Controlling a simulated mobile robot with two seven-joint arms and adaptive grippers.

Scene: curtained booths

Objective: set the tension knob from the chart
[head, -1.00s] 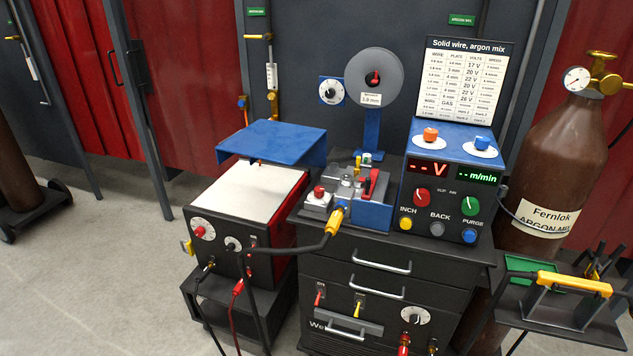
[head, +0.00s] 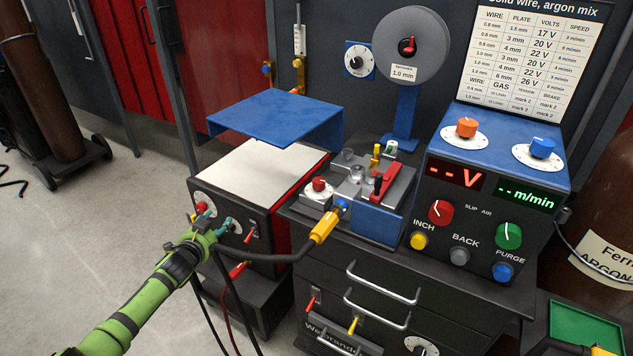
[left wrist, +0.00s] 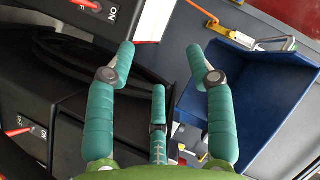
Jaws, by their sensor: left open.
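The chart (head: 535,55) stands at the upper right; its lower rows list gas, tension and brake marks in small print. The spool label (head: 403,73) reads 1.0 mm. A red-topped knob (head: 319,184) sits on a pale block of the wire drive unit (head: 378,212); I cannot read which knob is marked tension. My left gripper (head: 214,219) is in front of the black power box, left of the drive unit. In the left wrist view its teal fingers (left wrist: 160,75) are apart with nothing between them. My right gripper is out of view.
A blue raised plate (head: 275,117) is above the pale-topped box (head: 255,175). A yellow-ended cable (head: 325,226) runs from the drive unit past my gripper. Orange (head: 466,127) and blue (head: 541,147) knobs top the display panel. Open floor lies at left.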

